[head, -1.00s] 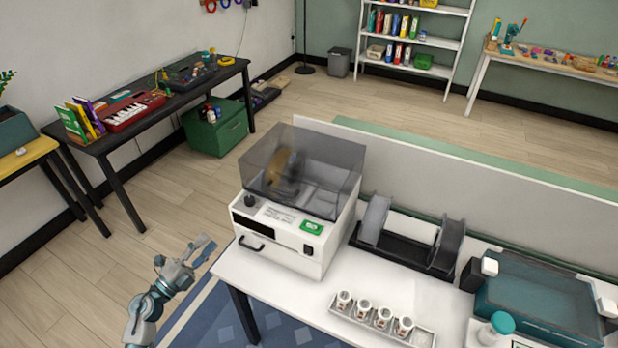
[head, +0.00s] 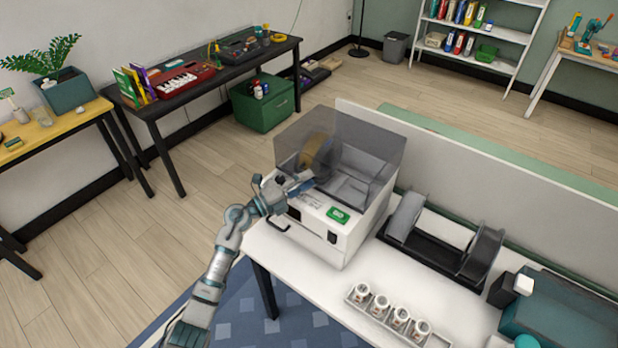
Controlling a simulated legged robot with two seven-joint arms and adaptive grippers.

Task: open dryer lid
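The dryer is a white box (head: 352,243) on the white table, with a smoky see-through lid (head: 372,150) on top. My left gripper (head: 303,184) is at the dryer's front, by the lower front edge of the lid, over the front panel. I cannot tell whether it touches the lid, and its fingers are too small and overlapped to show whether they are open. It hides part of the panel and the knob area. My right gripper is not in view.
A black rack with grey spools (head: 436,245) stands right of the dryer. A tray of small jars (head: 399,320) lies at the table's front, and a teal bin (head: 565,312) is at the right. A low partition (head: 480,180) runs behind. Floor left of the table is clear.

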